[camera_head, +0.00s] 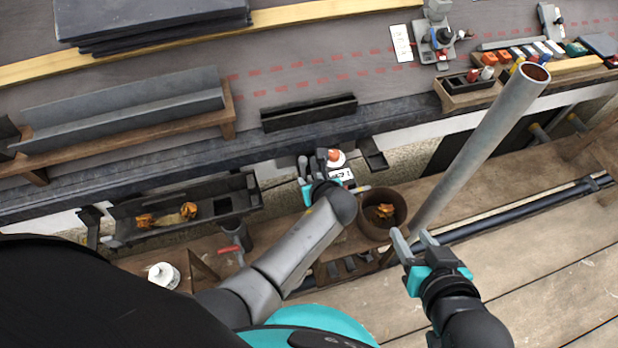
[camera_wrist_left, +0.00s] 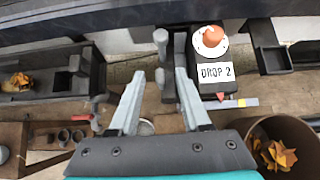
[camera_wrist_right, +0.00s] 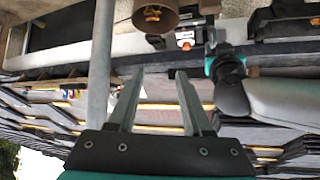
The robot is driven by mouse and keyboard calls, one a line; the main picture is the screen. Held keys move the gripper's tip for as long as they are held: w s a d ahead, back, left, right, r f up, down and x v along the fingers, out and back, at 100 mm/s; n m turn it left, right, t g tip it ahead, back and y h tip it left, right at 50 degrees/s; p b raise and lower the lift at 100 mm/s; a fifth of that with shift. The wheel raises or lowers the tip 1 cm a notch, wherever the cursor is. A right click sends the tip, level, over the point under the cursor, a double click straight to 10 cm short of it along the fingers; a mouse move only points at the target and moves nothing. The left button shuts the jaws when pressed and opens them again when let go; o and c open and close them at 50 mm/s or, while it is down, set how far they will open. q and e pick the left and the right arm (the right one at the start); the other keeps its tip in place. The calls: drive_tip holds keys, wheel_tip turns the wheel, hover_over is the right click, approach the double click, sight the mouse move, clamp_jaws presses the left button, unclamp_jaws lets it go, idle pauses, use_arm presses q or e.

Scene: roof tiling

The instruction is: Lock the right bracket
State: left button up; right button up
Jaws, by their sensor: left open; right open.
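My left gripper (camera_head: 313,163) is open by the gutter edge at the centre of the head view. In the left wrist view its fingers (camera_wrist_left: 158,76) point at a dark bracket-like fitting with a grey round-ended lever (camera_wrist_left: 161,42). The lever stands just beyond the fingertips; I cannot tell whether they touch it, or whether it is locked. To its right is an orange knob on a white disc (camera_wrist_left: 210,40) above a "DROP 2" label (camera_wrist_left: 215,73). My right gripper (camera_head: 415,238) is open and empty near the grey pipe's lower end; in its wrist view the fingers (camera_wrist_right: 160,78) hold nothing.
A tall grey pipe (camera_head: 478,150) stands right of centre. A brown bucket (camera_head: 382,214) with leaves sits right of my left wrist. A gutter section (camera_head: 222,207) with leaves is at left. A short dark gutter piece (camera_head: 374,154) is right of the label. Plank decking (camera_head: 540,255) is open at lower right.

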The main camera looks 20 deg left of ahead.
use_arm(q)
drive_tip(key=shift+w+a+f+b, duration=0.15)
drive_tip(key=shift+w+f+b, duration=0.1)
drive_tip(key=shift+b, duration=0.1)
use_arm(e)
drive_tip(key=shift+w+a+r+t+y, duration=0.1)
drive_tip(key=shift+w+a+t+y, duration=0.15)
drive_tip(key=shift+a, duration=0.35)
drive_tip(key=shift+w+a+r+t+y, duration=0.15)
drive_tip(key=shift+w+a+t, duration=0.2)
drive_tip(key=shift+a, duration=0.25)
use_arm(q)
drive_tip(key=shift+c, duration=0.2)
clamp_jaws()
